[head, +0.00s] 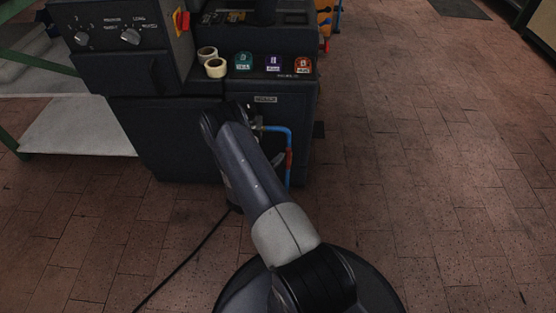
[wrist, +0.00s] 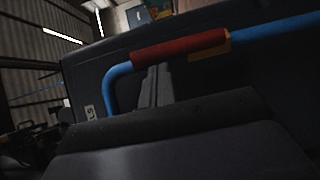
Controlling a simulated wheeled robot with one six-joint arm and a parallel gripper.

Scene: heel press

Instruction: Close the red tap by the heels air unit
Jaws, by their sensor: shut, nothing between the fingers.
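The red tap (head: 289,159) sits on the vertical run of a blue pipe (head: 274,129) at the dark machine's front. In the wrist view the red tap handle (wrist: 180,48) lies nearly along the blue pipe (wrist: 112,88), with a brass-coloured part behind its right end. My gripper (wrist: 156,70) shows as two narrow grey fingers, shut together and empty, just below the handle's left part in that picture. I cannot tell whether they touch it. In the head view my arm hides most of the gripper; a small grey part (head: 278,160) shows left of the tap.
The dark machine (head: 160,140) stands behind my arm, with a control panel (head: 120,35), tape rolls (head: 213,63) and coloured labels on top. A black cable (head: 185,262) lies on the tiled floor. Floor to the right is clear. A pale shelf (head: 80,128) is at left.

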